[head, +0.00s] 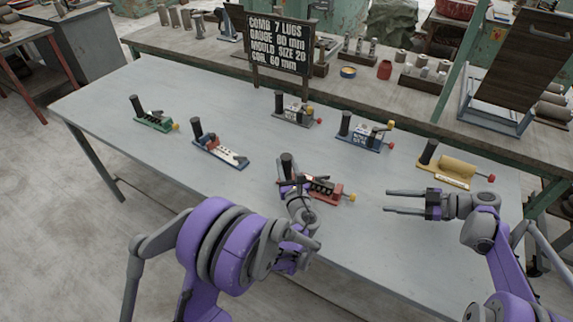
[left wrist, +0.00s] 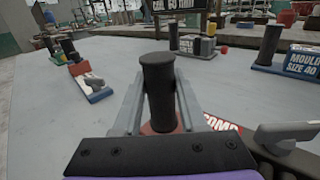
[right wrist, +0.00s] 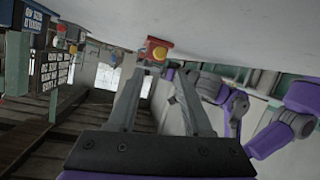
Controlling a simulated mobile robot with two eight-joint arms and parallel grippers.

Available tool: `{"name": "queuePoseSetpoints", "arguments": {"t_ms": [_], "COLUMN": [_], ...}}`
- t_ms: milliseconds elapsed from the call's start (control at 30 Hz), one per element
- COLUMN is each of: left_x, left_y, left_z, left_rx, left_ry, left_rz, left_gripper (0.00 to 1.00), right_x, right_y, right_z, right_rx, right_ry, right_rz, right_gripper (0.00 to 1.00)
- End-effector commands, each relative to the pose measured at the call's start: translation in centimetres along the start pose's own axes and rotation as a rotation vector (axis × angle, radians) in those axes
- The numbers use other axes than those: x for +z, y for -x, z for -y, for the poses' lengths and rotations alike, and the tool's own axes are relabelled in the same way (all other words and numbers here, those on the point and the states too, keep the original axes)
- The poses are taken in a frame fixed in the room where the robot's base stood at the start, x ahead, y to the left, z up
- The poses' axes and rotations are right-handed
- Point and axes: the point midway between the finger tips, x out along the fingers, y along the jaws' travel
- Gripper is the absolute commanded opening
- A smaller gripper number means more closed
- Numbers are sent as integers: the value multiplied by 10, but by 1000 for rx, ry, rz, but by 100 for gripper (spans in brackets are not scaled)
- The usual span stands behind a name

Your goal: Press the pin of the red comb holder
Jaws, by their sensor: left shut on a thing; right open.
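The red comb holder (head: 325,188) lies on the grey table near its front edge. It has a black upright handle (head: 286,163) at its left end and a yellow pin knob (head: 352,198) at its right end. My left gripper (left wrist: 158,95) is shut on the black handle, which stands between its fingers in the left wrist view; part of a "COMB" label (left wrist: 222,125) shows beside it. My right gripper (head: 387,201) is open and empty, a short way right of the knob. In the right wrist view the yellow knob (right wrist: 158,52) shows beyond the fingertips.
Other holders stand around: green (head: 153,122), blue with white and red (head: 220,150), grey (head: 293,116), blue (head: 365,135) and yellow (head: 455,168). A black sign (head: 278,43) reads "COMB 7 LUGS". The table (head: 120,180) is clear at the front left.

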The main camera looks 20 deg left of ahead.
Motion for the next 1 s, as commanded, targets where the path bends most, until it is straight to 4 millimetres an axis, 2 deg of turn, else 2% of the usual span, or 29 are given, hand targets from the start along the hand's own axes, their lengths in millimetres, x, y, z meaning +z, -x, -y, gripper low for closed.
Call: {"name": "queuePoseSetpoints", "arguments": {"t_ms": [433,467,700,733,867,1000], "left_x": [0,0,0,0,0,0], "left_y": [0,0,0,0,0,0], "left_z": [0,0,0,0,0,0], "left_rx": [0,0,0,0,0,0], "left_ry": [0,0,0,0,0,0], "left_rz": [0,0,0,0,0,0], "left_gripper": [0,0,0,0,0,0], "right_x": [0,0,0,0,-1,-3], "right_y": [0,0,0,1,5,14], "right_z": [0,0,0,0,0,0], "right_rx": [0,0,0,0,3,12], "right_ry": [0,0,-10,-21,-139,-398], "right_rz": [0,0,1,2,14,40], "right_gripper": [50,46,3,0,0,0]}}
